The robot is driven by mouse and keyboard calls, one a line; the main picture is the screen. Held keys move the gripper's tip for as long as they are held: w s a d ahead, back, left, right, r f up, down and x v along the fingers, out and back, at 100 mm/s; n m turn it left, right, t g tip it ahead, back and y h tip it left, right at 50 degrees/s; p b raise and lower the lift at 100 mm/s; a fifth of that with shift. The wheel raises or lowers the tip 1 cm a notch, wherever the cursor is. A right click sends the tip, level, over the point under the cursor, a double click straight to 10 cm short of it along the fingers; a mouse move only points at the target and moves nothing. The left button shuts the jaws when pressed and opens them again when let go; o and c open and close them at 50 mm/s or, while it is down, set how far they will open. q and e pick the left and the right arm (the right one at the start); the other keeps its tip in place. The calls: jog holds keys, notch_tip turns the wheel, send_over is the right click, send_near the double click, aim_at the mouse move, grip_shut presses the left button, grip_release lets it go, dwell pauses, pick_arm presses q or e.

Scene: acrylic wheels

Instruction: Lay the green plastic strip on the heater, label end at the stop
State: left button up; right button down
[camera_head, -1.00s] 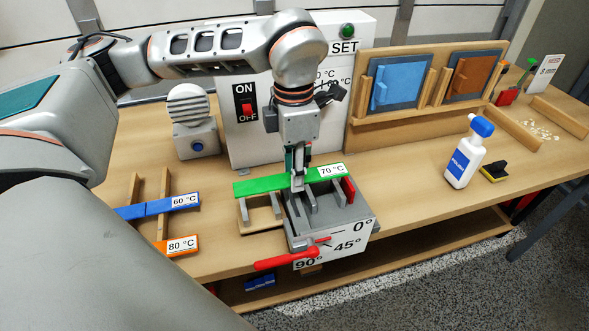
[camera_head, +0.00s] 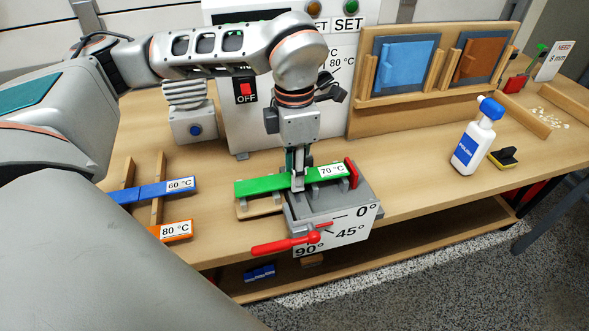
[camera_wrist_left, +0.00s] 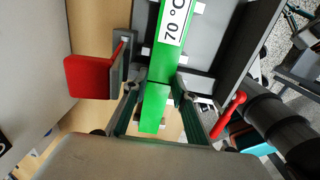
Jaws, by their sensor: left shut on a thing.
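The green strip (camera_head: 262,185) carries a white 70 °C label (camera_head: 331,171) at its right end. My left gripper (camera_head: 298,186) is shut on the strip near its middle, pointing down. The strip lies across the top of the grey heater unit (camera_head: 330,200), with its label end close against the red stop (camera_head: 351,172). I cannot tell whether they touch or whether the strip rests fully on the supports. In the left wrist view the green strip (camera_wrist_left: 160,70) runs between the fingers (camera_wrist_left: 160,100), label end upward. My right gripper is not in view.
A wooden support (camera_head: 260,207) is under the strip's left end. A red lever (camera_head: 285,243) is at the unit's front. A white control box (camera_head: 270,130) stands behind. Blue (camera_head: 150,191) and orange (camera_head: 172,230) strips lie left.

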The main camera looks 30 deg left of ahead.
pick_arm(q)
jog(key=shift+f, duration=0.25)
jog(key=o, duration=1.2)
jog(key=shift+o, duration=0.2)
jog(key=shift+r, duration=0.1)
notch_tip(320, 180, up, 19)
jog(key=p, duration=0.6)
jog(key=shift+p, duration=0.3)
